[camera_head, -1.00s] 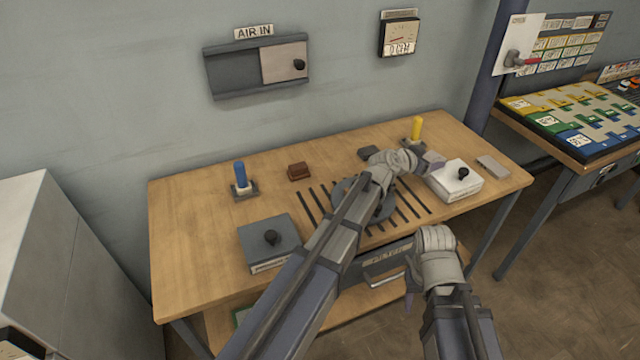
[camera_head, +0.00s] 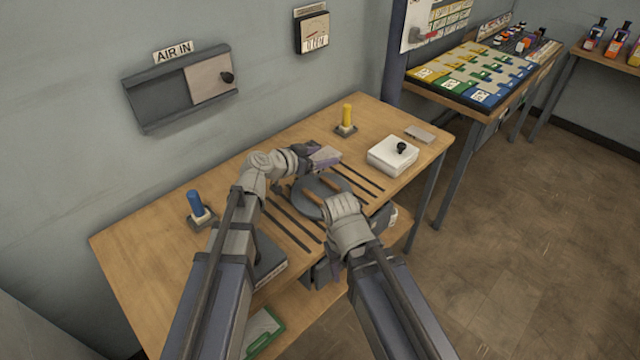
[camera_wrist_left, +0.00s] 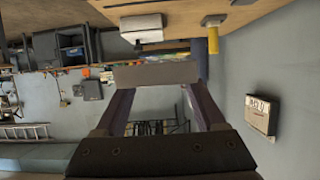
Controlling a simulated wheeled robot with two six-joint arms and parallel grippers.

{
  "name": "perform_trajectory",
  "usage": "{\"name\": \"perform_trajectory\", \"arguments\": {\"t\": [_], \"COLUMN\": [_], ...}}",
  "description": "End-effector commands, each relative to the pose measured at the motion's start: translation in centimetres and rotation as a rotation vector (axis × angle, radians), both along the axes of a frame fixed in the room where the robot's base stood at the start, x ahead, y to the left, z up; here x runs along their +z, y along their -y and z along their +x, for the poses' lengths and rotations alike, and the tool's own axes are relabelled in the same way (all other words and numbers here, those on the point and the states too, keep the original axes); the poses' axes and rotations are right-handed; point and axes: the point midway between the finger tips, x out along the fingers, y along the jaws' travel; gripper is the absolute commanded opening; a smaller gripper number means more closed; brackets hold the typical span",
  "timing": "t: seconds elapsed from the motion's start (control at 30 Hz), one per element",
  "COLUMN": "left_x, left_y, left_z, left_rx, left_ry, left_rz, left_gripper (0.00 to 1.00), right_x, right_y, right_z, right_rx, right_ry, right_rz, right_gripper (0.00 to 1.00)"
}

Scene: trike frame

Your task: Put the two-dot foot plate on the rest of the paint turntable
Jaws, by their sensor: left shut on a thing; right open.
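My left gripper (camera_head: 308,153) is shut on a flat grey plate (camera_head: 325,158), held above the back of the table beside the turntable. In the left wrist view the plate (camera_wrist_left: 157,74) spans the two fingers; no dots can be made out on it. The paint turntable (camera_head: 307,206) is a round grey disc with brown bars (camera_head: 312,194) on top, partly hidden by my right wrist.
A white box with a black knob (camera_head: 393,155) and another flat grey plate (camera_head: 420,134) lie right. A yellow peg (camera_head: 347,117) stands at the back and a blue peg (camera_head: 196,204) at the left. Dark slats (camera_head: 291,222) flank the turntable.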

Motion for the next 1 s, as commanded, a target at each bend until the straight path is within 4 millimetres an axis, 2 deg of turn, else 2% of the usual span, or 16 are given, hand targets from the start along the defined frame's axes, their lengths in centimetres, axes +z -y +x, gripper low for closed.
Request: {"name": "perform_trajectory", "arguments": {"t": [0.23,0.5,0.6,0.83,1.0], "left_x": [-1.3,-5.4,-6.4,-6.5,-8.0], "left_y": [0.0,0.0,0.0,0.0,0.0], "left_z": [0.0,0.1,0.1,0.1,0.1], "left_rx": [-0.001,0.001,0.001,0.001,0.002], "left_ry": [0.000,0.000,0.000,0.000,0.001], "left_rz": [-0.001,-0.001,-0.001,-0.001,-0.001], "left_gripper": [0.00,0.00,0.00,0.00,0.00], "right_x": [-1.4,-5.5,-6.4,-6.5,-8.0], "right_y": [0.0,0.0,0.0,0.0,0.0], "right_z": [0.0,0.0,0.0,0.0,0.0], "right_rx": [0.000,0.001,0.001,0.001,0.001], "right_ry": [0.000,0.000,0.000,0.000,0.000], "right_rz": [0.000,0.000,0.000,0.000,0.000], "right_gripper": [0.50,0.50,0.50,0.50,0.50]}}
